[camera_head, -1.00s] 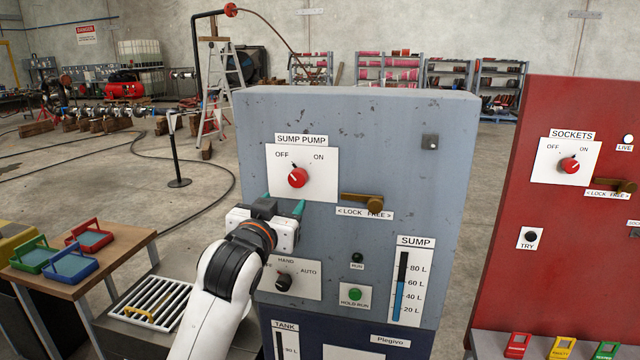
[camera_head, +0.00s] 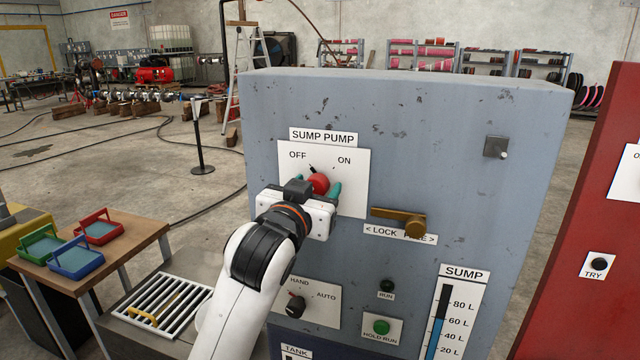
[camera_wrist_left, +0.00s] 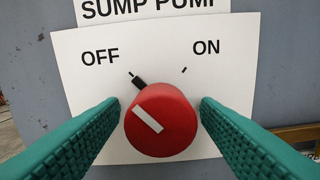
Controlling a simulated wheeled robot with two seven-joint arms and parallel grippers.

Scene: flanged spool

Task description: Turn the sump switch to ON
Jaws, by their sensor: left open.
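The sump pump switch is a red round knob (camera_head: 320,182) on a white plate marked OFF and ON, on the grey cabinet. In the left wrist view the red knob (camera_wrist_left: 160,120) has its white mark and black pointer aimed up-left, at the OFF tick. My left gripper (camera_head: 321,189) is open in front of the plate. Its teal fingers stand to the left and right of the knob, with narrow gaps in the wrist view. Contact cannot be told. In the head view the gripper body hides the lower part of the knob. My right gripper is not in view.
A brass lever (camera_head: 400,221) with a LOCK/FREE label sits right of and below the plate. Below are a HAND/AUTO knob (camera_head: 296,305), a green button (camera_head: 381,327) and the sump gauge (camera_head: 455,310). A red cabinet (camera_head: 590,220) stands at the right.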

